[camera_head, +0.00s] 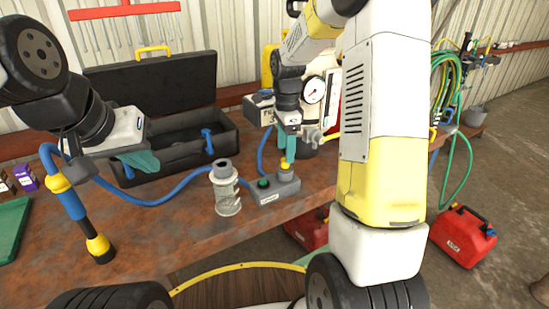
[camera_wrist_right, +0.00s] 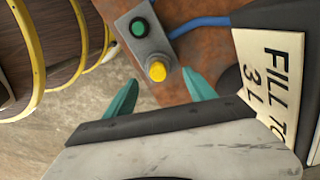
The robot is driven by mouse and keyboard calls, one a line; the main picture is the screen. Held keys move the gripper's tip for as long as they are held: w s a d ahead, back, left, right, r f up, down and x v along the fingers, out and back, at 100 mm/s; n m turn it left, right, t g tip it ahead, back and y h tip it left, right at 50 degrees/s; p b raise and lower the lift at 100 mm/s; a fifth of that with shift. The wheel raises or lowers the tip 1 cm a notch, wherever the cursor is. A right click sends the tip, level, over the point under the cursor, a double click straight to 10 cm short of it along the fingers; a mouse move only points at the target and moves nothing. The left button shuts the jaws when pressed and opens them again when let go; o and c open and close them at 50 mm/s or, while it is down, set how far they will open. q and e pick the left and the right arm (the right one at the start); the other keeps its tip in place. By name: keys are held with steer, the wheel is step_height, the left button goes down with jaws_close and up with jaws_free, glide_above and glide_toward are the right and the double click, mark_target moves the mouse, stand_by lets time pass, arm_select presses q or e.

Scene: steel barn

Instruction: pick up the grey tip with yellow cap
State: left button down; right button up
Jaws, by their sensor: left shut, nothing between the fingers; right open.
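The grey tip with the yellow cap (camera_head: 286,176) stands at the right end of a small grey box with a green button, on the rusty workbench. In the right wrist view the yellow cap (camera_wrist_right: 157,71) lies ahead of and between the two teal fingers, with the box running up and left from it. My right gripper (camera_head: 289,150) is open, points down just above the cap, and holds nothing. It also shows in the right wrist view (camera_wrist_right: 162,92). I cannot tell whether a finger touches the tip. My left gripper (camera_head: 141,162) is shut and empty over the bench's left part.
A grey metal cylinder (camera_head: 228,205) stands left of the box. An open black toolbox (camera_head: 172,165) is behind. A blue hose (camera_head: 150,203) crosses the bench. A green tray (camera_head: 12,228) lies far left. A red canister (camera_head: 463,236) stands on the floor.

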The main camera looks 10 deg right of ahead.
mark_target(285, 168)
step_height(285, 168, down, 5)
steer(key=shift+s+r, duration=0.1)
steer(key=shift+s, duration=0.05)
jaws_close()
